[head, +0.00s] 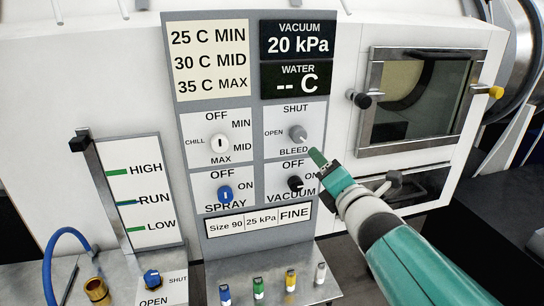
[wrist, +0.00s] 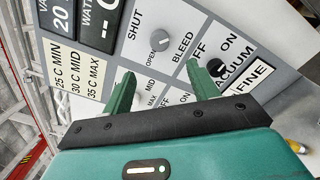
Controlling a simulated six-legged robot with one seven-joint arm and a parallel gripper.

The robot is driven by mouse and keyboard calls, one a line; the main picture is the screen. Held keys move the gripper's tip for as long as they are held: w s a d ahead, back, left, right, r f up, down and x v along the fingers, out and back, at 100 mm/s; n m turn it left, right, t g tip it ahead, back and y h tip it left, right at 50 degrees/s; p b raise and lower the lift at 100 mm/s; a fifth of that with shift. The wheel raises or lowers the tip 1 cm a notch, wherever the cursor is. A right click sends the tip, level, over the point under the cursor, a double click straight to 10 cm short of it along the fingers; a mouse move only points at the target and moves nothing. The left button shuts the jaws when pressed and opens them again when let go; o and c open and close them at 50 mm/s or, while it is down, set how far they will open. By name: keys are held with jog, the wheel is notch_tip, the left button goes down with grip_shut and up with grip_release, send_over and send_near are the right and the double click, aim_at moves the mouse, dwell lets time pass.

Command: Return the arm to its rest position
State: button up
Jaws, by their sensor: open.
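My gripper (head: 318,160) is in front of the control panel, just below and right of the grey bleed knob (head: 298,133) in the head view. In the wrist view my gripper (wrist: 160,88) shows two green fingers spread apart with nothing between them. The bleed knob also shows in the wrist view (wrist: 160,39), beyond the fingers and apart from them. The black vacuum knob (head: 295,184) is below the gripper in the head view. My teal arm reaches in from the lower right.
A blue spray knob (head: 225,193) and white chill knob (head: 219,143) are on the panel's left. Several coloured toggles (head: 258,288) stand on the ledge below. A blue hose (head: 48,262) is at lower left.

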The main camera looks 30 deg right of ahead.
dwell(0.3)
jog(key=s+a+f+m+g+y, duration=0.1)
jog(key=s+a+f+m+g, duration=0.2)
jog(key=a+m, duration=0.4)
jog(key=s+a+f+m+g+y, duration=0.1)
jog(key=s+a+f+m+g, duration=0.2)
jog(key=a+f+m+g, duration=0.2)
jog(key=s+a+f+m+g+y, duration=0.2)
jog(key=s+a+f+m+g, duration=0.1)
jog(key=a+m, duration=0.6)
jog(key=shift+a+f+m+g, duration=0.4)
jog(key=shift+f+m+g, duration=0.2)
jog(key=shift+m, duration=0.3)
dwell(4.7)
